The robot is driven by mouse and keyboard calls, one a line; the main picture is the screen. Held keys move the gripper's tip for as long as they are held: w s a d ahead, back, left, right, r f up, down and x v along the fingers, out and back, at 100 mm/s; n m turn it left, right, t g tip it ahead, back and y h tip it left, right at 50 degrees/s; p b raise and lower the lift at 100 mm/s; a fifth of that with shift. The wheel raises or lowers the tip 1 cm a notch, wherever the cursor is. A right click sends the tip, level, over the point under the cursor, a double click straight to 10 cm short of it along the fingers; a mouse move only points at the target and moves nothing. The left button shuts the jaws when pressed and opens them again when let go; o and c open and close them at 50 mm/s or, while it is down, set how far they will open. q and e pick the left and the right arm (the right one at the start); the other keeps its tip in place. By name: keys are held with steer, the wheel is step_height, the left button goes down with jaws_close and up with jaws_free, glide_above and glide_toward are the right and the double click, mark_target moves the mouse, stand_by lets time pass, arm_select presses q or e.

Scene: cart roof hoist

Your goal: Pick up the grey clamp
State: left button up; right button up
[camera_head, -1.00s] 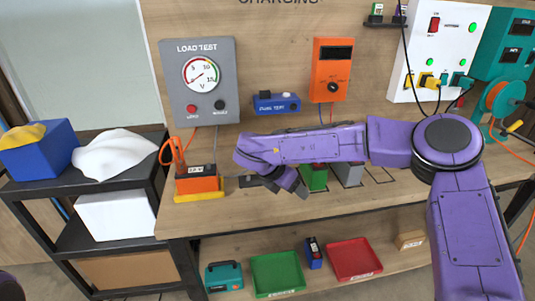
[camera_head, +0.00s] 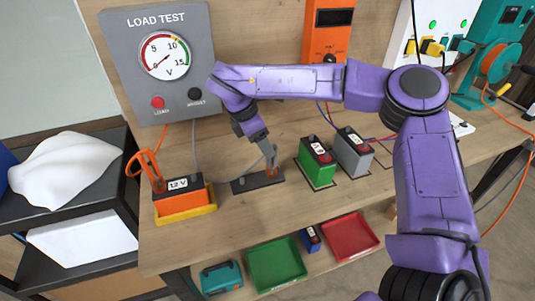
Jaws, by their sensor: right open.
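My right gripper (camera_head: 262,143) comes down from the upper left end of the purple arm, jaws open. It is over a low black block (camera_head: 243,184) on the bench. A grey piece that looks like the grey clamp (camera_head: 269,161) stands on the right part of this block, at the fingertips, with a small copper-orange spot by its foot. Gripper and clamp overlap, so I cannot tell whether the fingers touch it. A thin grey cable arches beside it. My left gripper is not in view.
An orange battery (camera_head: 178,197) with an orange clamp (camera_head: 150,168) stands at left in a yellow tray (camera_head: 187,215). Green (camera_head: 316,168) and grey (camera_head: 354,157) batteries stand to the right. The load test panel (camera_head: 161,62) is behind. The front bench strip is clear.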

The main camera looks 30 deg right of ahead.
mark_target(274, 158)
steer(key=p+x, duration=0.3)
steer(key=x, duration=0.4)
steer(key=shift+w+d+f, duration=0.1)
steer(key=shift+w+d, duration=0.05)
steer(key=shift+d, duration=0.1)
steer(key=shift+d+f, duration=0.1)
steer(key=shift+f, duration=0.05)
jaws_close()
